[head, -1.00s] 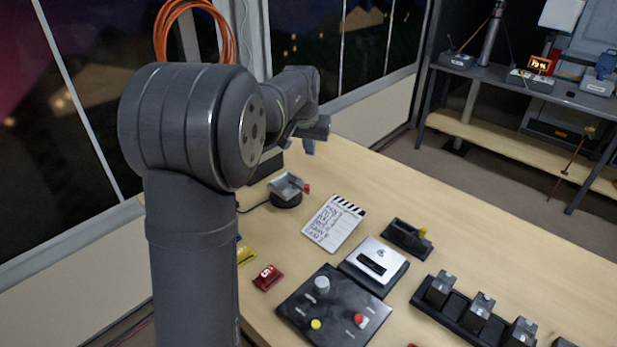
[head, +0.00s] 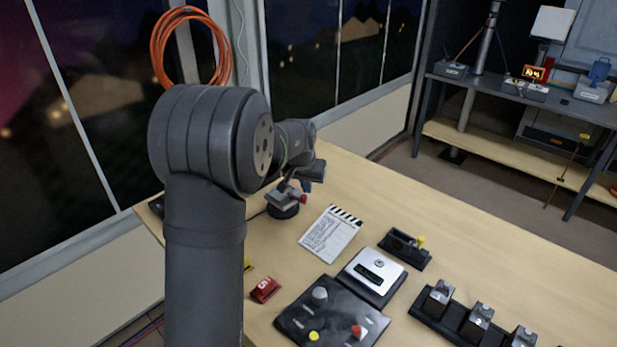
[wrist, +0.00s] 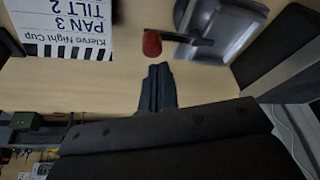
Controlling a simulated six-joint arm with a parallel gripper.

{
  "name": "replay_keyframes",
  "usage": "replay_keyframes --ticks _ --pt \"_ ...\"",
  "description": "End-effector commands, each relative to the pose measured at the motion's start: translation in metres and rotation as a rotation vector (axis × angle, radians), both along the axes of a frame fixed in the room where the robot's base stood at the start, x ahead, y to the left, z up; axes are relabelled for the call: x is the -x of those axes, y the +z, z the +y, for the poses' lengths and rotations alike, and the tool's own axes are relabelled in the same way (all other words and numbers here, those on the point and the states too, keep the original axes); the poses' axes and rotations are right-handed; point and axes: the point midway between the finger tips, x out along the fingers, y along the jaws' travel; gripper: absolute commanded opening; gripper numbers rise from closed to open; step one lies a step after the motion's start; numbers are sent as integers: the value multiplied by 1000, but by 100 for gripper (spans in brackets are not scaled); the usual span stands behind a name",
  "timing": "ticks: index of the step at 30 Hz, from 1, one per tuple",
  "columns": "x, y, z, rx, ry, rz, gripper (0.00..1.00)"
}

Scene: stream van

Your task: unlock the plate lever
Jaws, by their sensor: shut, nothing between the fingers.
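The plate lever has a red knob (head: 303,199) that sticks out from a grey metal plate (head: 281,197) on a round black base (head: 283,211). In the wrist view the red knob (wrist: 152,45) sits at the end of a dark lever (wrist: 180,38), beside the metal plate (wrist: 232,30). My gripper (wrist: 158,70) is shut and empty, its fingertips just below the knob in that picture; I cannot tell whether they touch it. In the head view my wrist is low over the plate and partly hides it; the fingertips are hard to make out.
A clapper board (head: 331,234) lies right of the plate. Beyond it are a black holder (head: 405,250), a silver-topped box (head: 372,276), a black control panel (head: 330,315) and a rack (head: 470,325). A red block marked 5 (head: 265,289) lies nearer. The table's far right is clear.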

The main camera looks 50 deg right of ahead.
Motion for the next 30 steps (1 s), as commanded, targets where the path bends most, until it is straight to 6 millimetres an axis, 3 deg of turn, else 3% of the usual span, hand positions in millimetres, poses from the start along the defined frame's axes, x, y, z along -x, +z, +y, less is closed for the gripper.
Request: replay_keyframes --ticks 30 --pt "5 0 12 0 -74 0 0"
